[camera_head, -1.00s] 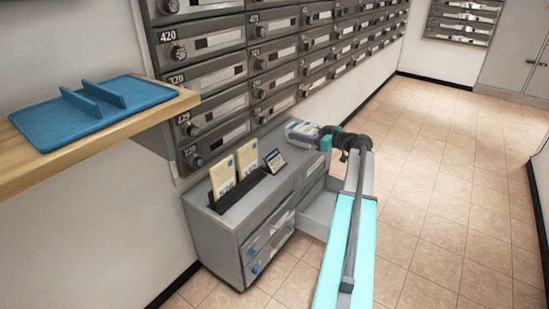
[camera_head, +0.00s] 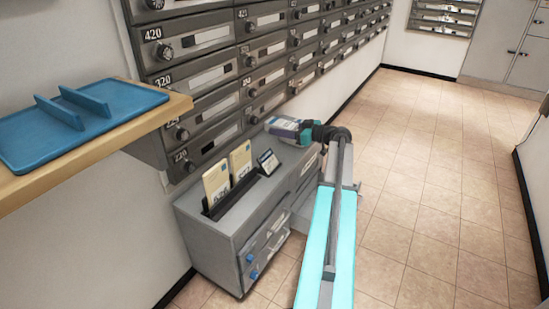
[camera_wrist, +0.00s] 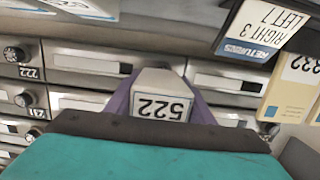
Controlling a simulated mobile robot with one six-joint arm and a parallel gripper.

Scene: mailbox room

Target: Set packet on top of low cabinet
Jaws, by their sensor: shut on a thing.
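A small pale packet labelled 522 (camera_wrist: 162,105) is between the purple fingers of my gripper (camera_wrist: 162,82) in the wrist view, where its label appears upside down. In the head view, the packet (camera_head: 284,127) is at the far end of the grey low cabinet (camera_head: 207,238), close to the mailbox wall. My gripper (camera_head: 309,131) is shut on it from the right. The packet appears over the cabinet top; I cannot tell whether it touches it.
A holder with two upright cards (camera_head: 216,184) and a small dark sign (camera_head: 268,162) stand on the cabinet top. Mailboxes (camera_head: 200,75) line the wall behind. A wooden shelf (camera_head: 120,128) with a blue tray (camera_head: 25,150) is at left. The tiled floor at right is clear.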

